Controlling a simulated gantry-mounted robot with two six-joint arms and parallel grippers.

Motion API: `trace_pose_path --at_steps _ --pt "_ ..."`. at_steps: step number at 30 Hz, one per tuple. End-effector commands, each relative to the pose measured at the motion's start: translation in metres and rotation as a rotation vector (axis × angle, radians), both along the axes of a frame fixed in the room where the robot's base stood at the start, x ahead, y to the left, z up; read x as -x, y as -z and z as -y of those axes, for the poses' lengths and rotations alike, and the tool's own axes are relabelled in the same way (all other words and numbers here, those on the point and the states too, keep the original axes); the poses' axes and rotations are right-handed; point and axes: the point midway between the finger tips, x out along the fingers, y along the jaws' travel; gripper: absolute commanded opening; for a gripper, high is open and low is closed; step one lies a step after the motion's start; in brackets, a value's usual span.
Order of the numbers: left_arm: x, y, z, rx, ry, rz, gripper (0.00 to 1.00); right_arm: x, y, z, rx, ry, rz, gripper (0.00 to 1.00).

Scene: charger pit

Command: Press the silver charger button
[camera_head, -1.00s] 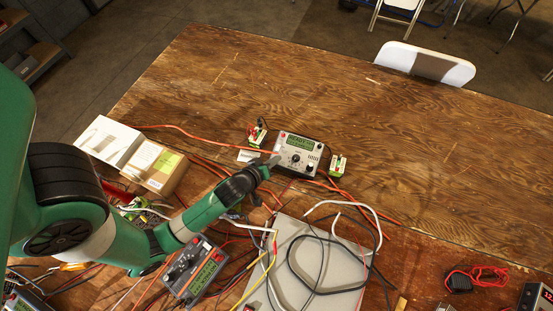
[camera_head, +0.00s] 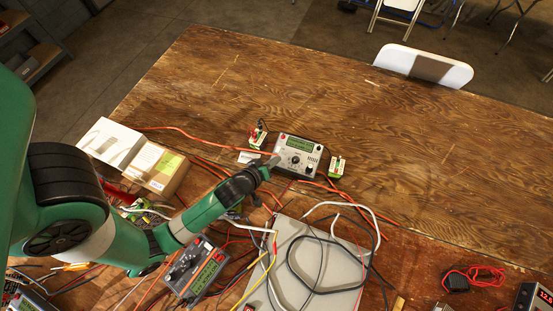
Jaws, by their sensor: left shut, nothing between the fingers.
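The silver charger (camera_head: 299,154) lies on the wooden table, a small grey box with a lit green screen (camera_head: 299,144) and a round dark knob on its face. My left gripper (camera_head: 276,160) is shut and empty. Its tip is at the charger's left front edge in the picture; I cannot tell whether it touches the face. The button itself is too small to make out and may be hidden by the fingertips. My right gripper is not in view.
A darker charger (camera_head: 199,272), a grey case (camera_head: 320,262) and tangled cables lie in front. Cardboard boxes (camera_head: 155,168) stand left. The table's far side is clear, with a white chair (camera_head: 424,65) beyond.

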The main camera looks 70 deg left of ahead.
Motion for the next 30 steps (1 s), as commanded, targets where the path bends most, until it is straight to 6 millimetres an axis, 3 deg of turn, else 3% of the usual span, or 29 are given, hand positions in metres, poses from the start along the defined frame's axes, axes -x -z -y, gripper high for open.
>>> trace_pose_path --at_steps 8,24,30 --pt "0.0 -0.001 0.0 0.0 0.0 0.0 0.0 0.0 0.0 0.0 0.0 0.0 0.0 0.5" --pt "0.005 -0.05 0.007 -0.001 0.001 0.0 0.0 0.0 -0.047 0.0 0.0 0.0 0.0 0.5" --pt "0.006 -0.049 0.007 -0.001 0.0 0.001 0.0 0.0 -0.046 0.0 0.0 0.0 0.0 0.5"
